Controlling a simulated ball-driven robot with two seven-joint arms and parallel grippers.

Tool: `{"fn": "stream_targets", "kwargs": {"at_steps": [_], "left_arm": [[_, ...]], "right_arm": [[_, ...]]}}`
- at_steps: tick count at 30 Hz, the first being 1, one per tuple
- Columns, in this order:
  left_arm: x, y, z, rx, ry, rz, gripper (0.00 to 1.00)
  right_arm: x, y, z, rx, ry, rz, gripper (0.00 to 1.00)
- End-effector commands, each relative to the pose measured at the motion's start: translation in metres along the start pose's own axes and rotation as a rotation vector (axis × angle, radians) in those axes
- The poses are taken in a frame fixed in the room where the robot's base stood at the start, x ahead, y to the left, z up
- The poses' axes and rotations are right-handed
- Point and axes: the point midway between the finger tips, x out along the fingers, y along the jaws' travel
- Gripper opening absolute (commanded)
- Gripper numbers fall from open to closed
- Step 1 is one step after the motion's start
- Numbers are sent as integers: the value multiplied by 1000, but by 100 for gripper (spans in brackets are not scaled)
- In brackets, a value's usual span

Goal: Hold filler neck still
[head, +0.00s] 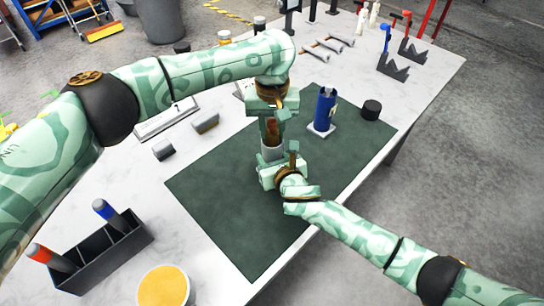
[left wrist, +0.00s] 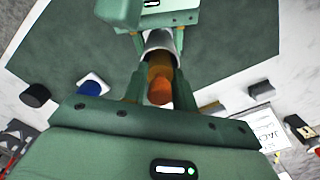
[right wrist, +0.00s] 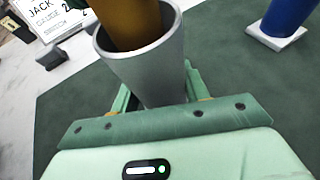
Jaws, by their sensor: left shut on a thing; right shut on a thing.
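The filler neck looks like a grey, open-mouthed tapered cylinder (head: 272,153). It stands roughly upright over the green mat, and it fills the middle of the right wrist view (right wrist: 150,72). My right gripper (head: 276,164) is shut on its lower part, which the fingers partly hide. My left gripper (head: 272,118) is shut on a brown-orange cylindrical piece (head: 271,132) directly above the neck. In the right wrist view this piece (right wrist: 138,22) reaches into the neck's open mouth; how deep, I cannot tell. The left wrist view shows the piece (left wrist: 160,84) between the fingers, in line with the neck (left wrist: 160,41).
A blue bottle (head: 325,108) on a white base and a black puck (head: 371,110) stand right of my grippers. A dark holder (head: 100,255) and a tub with yellow contents (head: 163,287) are at the front left. The green mat's (head: 225,215) front is clear.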

Motion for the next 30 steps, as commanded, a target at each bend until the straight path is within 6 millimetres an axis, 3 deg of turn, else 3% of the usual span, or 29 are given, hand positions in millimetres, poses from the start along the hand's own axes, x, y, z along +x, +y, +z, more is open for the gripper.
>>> {"fn": "stream_targets", "kwargs": {"at_steps": [7,8,10,20,23,30], "left_arm": [[12,0,0,-1,-1,1,0],[12,0,0,-1,0,1,33],[12,0,0,0,0,1,52],[9,0,0,-1,1,1,53],[-4,0,-1,0,3,2,53],[-58,0,-2,0,4,1,53]], "right_arm": [[0,0,1,0,-2,0,4],[0,0,1,0,-2,0,4],[0,0,1,0,-2,0,4],[0,0,1,0,-2,1,4],[0,0,2,0,-3,1,4],[0,0,2,0,-3,1,4]]}}
